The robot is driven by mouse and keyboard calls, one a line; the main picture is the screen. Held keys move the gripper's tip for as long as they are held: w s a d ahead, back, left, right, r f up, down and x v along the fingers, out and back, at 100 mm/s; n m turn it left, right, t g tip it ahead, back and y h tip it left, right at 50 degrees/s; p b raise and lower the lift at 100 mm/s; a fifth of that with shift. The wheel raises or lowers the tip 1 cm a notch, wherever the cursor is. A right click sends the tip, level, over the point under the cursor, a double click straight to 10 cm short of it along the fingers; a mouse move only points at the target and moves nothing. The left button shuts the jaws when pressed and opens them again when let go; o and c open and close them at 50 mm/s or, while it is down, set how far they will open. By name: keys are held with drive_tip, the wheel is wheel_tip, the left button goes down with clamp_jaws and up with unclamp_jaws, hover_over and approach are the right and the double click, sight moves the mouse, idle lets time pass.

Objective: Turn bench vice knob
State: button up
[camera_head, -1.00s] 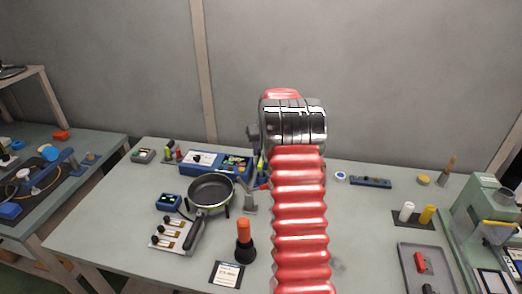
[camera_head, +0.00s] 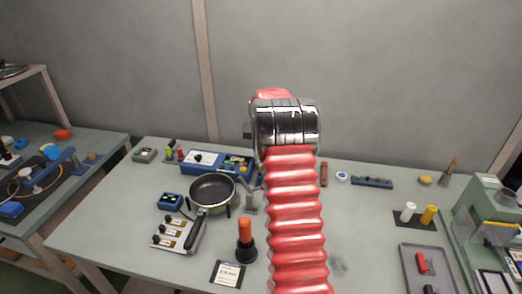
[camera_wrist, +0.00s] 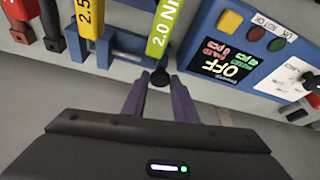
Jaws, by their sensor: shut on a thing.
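In the wrist view my gripper (camera_wrist: 157,84) has its two purple-grey fingertips on either side of a small black end. That black end appears to belong to a green tool (camera_wrist: 166,26) labelled 2.0 Nm, and the fingers are shut on it. In the head view the red ribbed sleeve and the metal joint of my arm stand in front of the table and hide my gripper. I cannot pick out a bench vice or its knob with certainty in either view.
A blue panel with an OFF display (camera_wrist: 228,58) lies close right of my fingers. A yellow tool (camera_wrist: 89,18) and a red one stand to the left. A pan (camera_head: 212,190), a black-and-orange tool (camera_head: 245,240) and a grey tray (camera_head: 408,262) are on the table.

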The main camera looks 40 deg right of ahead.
drive_tip(key=o, duration=1.1)
drive_tip(key=shift+c, duration=0.2)
drive_tip(key=v, duration=1.3)
drive_tip(key=shift+s+r, duration=0.25)
drive_tip(key=shift+a, duration=0.1)
